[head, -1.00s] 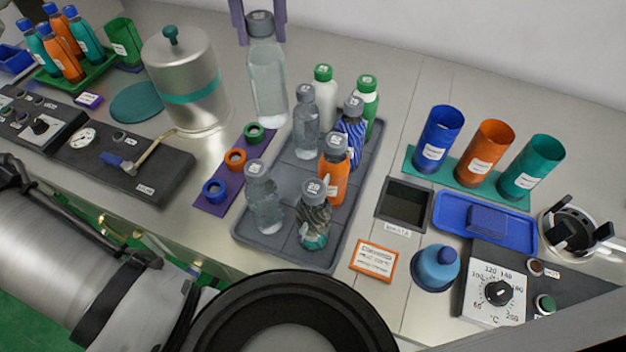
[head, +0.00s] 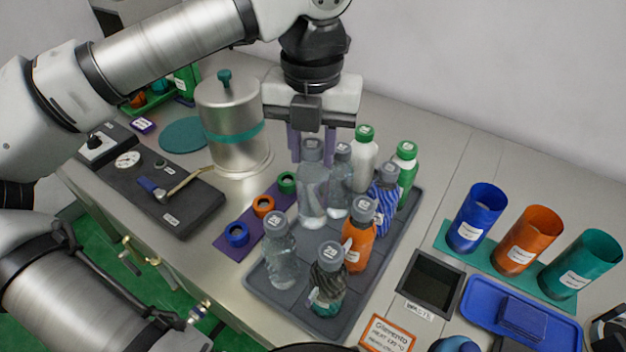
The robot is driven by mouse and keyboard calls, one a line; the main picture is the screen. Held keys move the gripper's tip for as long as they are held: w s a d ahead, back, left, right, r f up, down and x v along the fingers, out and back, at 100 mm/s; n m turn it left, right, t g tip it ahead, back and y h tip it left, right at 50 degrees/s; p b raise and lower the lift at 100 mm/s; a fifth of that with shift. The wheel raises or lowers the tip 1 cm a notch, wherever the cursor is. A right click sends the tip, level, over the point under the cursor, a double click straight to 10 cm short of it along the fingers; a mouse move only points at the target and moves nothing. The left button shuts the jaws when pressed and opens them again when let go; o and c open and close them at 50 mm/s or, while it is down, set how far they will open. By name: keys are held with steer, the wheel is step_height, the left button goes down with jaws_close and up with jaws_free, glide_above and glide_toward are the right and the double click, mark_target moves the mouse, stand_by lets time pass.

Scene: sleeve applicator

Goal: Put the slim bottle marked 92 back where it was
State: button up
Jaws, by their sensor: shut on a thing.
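My gripper (head: 311,150), with purple fingers, is shut on the grey cap of a tall clear bottle (head: 313,196). The number on this cap is too small to read. The bottle hangs upright at the back left of the grey tray (head: 262,292); I cannot tell whether its base touches the tray. Right behind it stands another clear bottle (head: 339,190) with a grey cap, partly hidden. A third clear bottle (head: 281,258) stands at the tray's front left.
Near the held bottle on the tray stand a blue-striped bottle (head: 384,192), an orange bottle (head: 358,245), a dark patterned bottle (head: 328,285) and white and green bottles (head: 364,165). A purple strip with rings (head: 263,206) and a steel pot (head: 232,145) lie left.

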mark_target(313, 182)
step_height(313, 182, down, 7)
steer(key=shift+f, duration=0.1)
steer(key=o, duration=1)
steer(key=shift+c, duration=0.2)
step_height(313, 182, up, 12)
steer(key=shift+r+b, duration=0.1)
steer(key=shift+b, duration=0.3)
